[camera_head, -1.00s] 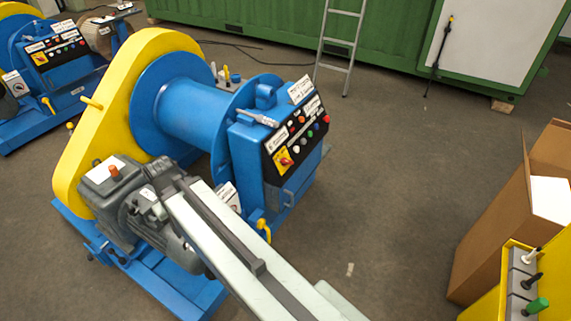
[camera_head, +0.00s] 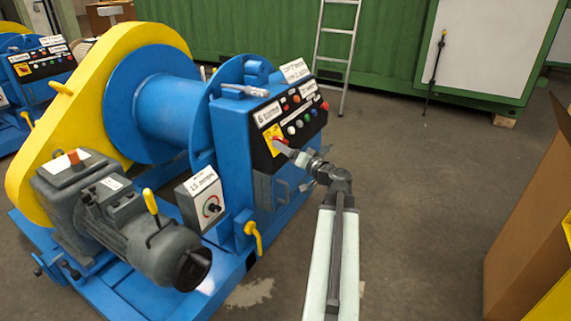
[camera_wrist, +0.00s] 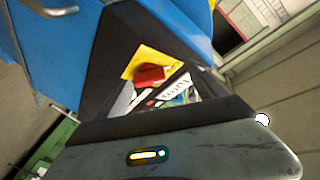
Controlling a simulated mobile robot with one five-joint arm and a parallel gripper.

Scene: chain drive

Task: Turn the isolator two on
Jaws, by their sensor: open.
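A red rotary switch handle (camera_head: 279,145) sits on a yellow plate at the lower left of the black control panel (camera_head: 262,158) on the blue winch. My gripper (camera_head: 297,155) is open, with its tips close to the front of this handle; whether they touch it I cannot tell. In the wrist view the red handle (camera_wrist: 149,74) and its yellow plate (camera_wrist: 141,59) show beyond the dark jaws, partly framed by them. The panel's white labels are too small to read surely, so I cannot tell from lettering which isolator this is.
A grey motor (camera_head: 130,215) with a yellow lever stands left of the panel. A small white dial box (camera_head: 203,200) and a yellow hook (camera_head: 254,238) sit below it. A cardboard box (camera_head: 530,225) is at right. Open floor lies between.

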